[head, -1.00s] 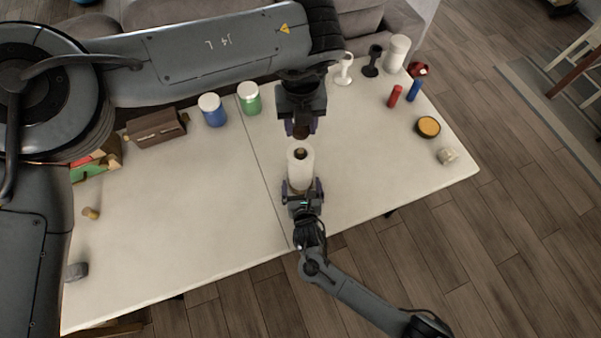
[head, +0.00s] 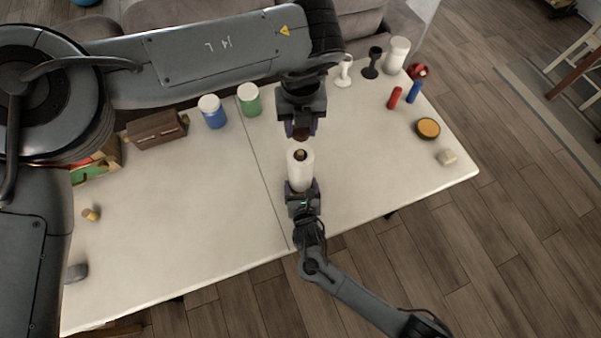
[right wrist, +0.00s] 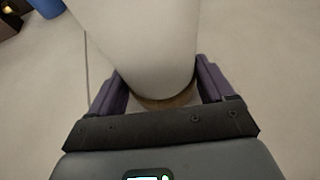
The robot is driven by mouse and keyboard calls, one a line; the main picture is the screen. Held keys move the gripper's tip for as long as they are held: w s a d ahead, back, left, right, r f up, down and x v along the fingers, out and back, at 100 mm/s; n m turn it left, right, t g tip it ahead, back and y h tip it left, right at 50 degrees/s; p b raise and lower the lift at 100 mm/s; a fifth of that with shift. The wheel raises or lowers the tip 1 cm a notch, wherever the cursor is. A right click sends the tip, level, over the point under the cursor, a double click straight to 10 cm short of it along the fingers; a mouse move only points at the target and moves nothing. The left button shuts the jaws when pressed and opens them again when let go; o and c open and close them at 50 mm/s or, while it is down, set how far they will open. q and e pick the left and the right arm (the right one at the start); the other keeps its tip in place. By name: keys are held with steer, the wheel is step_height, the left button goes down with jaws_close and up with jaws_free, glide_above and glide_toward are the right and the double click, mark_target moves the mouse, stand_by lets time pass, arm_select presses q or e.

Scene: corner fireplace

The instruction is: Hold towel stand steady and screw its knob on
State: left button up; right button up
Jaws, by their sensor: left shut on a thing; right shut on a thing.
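The towel stand (head: 300,172) stands upright near the middle of the table with a white roll around it; a brown wooden top shows in the roll's centre. The right gripper (head: 302,188) comes from the near side and is shut on the stand low down; the right wrist view shows its purple fingers on both sides of the wooden base (right wrist: 165,103) below the white roll (right wrist: 150,45). The left gripper (head: 301,129) points down behind and above the stand, shut on the small brown knob (head: 301,138), which is apart from the stand and partly hidden by the fingers.
Blue (head: 212,112) and green (head: 249,100) jars and a brown box (head: 157,129) stand at the back left. Red (head: 395,98) and blue (head: 414,92) cylinders and a yellow-topped tin (head: 428,128) are at right. The table around the stand is clear.

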arm_select(q)
glide_above(300, 153)
steer(key=shift+f, duration=2.45)
steer(key=shift+f, duration=0.9)
steer(key=shift+f, duration=0.55)
